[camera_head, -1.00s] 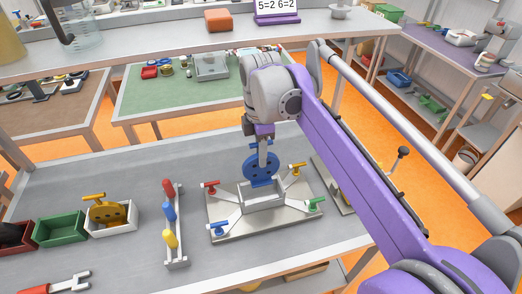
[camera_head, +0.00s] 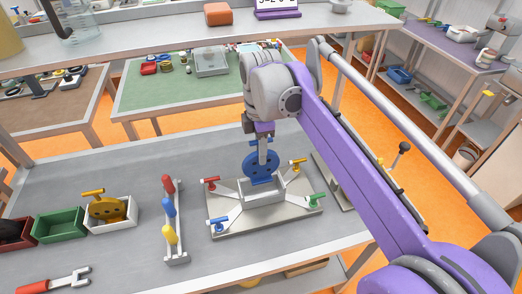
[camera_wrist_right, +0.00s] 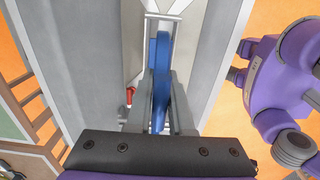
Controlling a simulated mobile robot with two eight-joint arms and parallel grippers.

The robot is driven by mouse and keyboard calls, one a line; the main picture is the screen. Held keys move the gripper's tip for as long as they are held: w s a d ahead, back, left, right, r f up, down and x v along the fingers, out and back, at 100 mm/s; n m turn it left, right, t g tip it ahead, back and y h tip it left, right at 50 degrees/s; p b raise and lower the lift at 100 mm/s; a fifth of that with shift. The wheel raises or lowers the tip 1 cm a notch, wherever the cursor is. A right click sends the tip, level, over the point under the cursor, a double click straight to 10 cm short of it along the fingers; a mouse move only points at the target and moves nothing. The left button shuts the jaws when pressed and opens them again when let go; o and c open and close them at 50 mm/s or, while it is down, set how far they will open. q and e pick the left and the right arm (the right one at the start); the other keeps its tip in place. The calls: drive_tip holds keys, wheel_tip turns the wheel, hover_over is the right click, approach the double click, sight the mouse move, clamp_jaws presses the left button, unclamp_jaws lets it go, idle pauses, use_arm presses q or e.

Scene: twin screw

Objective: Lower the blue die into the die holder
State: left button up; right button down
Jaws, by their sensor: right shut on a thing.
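The blue die (camera_head: 261,167) is a round, upright disc with holes. My right gripper (camera_head: 263,143) is shut on its top, and the disc also shows edge-on between the fingers in the right wrist view (camera_wrist_right: 160,80). The die holder (camera_head: 265,190) is a grey open box in the middle of a metal plate (camera_head: 240,226). The disc stands over the holder's opening; its lower edge is near the holder's rim, and I cannot tell if it is inside. Red, yellow, green and blue clamp handles sit at the plate's corners. My left gripper is not in view.
A rack (camera_head: 172,220) with red, blue and yellow handles stands left of the plate. Farther left are a green bin (camera_head: 60,226) and a white bin (camera_head: 128,216) holding a yellow die (camera_head: 106,205). A red-handled wrench (camera_head: 55,282) lies at the front left.

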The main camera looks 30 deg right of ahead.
sight(261, 176)
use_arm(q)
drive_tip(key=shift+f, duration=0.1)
use_arm(e)
drive_tip(key=shift+f, duration=0.15)
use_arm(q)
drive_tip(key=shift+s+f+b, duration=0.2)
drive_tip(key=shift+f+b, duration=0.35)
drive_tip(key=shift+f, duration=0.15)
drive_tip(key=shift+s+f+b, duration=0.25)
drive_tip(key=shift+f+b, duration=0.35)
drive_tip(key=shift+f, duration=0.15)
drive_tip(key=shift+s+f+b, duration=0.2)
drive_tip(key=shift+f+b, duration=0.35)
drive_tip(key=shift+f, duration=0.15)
use_arm(e)
drive_tip(key=shift+f, duration=3.4)
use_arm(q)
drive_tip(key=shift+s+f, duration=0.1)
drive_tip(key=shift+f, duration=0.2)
use_arm(e)
drive_tip(key=shift+f, duration=0.6)
drive_tip(key=c, duration=0.7)
unclamp_jaws()
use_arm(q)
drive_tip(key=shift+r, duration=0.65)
use_arm(e)
wheel_tip(261, 176, up, 11)
drive_tip(key=shift+f, duration=0.1)
